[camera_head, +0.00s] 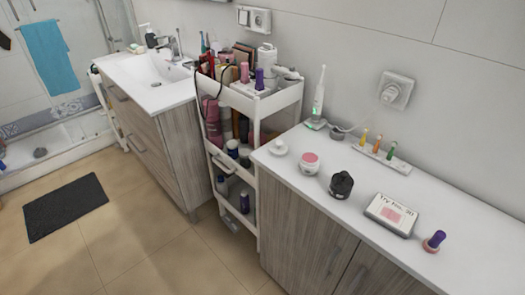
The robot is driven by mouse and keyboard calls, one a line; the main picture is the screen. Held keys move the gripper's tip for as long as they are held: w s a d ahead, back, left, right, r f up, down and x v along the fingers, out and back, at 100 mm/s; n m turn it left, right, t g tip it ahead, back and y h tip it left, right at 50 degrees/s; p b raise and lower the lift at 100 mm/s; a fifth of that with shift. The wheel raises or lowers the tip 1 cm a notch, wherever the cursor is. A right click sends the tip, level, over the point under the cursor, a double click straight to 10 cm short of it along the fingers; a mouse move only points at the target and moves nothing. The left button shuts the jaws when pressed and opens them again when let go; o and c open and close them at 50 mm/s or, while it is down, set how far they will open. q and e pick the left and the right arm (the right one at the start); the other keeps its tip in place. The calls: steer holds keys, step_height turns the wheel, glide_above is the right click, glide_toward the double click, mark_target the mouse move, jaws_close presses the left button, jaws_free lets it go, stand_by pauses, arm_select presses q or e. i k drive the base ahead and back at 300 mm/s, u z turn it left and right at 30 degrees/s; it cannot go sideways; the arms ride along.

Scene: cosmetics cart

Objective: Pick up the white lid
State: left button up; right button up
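A small round white lid (278,148) with a raised middle lies on the white counter (462,253), near its left end. An open white jar (310,164) with pink content stands just to the right of it. Neither of my grippers shows in the head view.
A black round object (341,185), a palette box (390,215) and a purple-topped item (434,241) stand along the counter. An electric toothbrush (318,100) and a rack of small bottles (381,155) are at the wall. A crowded white cart (258,178) adjoins the counter's left end.

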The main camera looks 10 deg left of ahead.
mark_target(278, 149)
steer(key=u, duration=1.65)
steer(key=i, duration=1.2)
steer(key=z, duration=1.45)
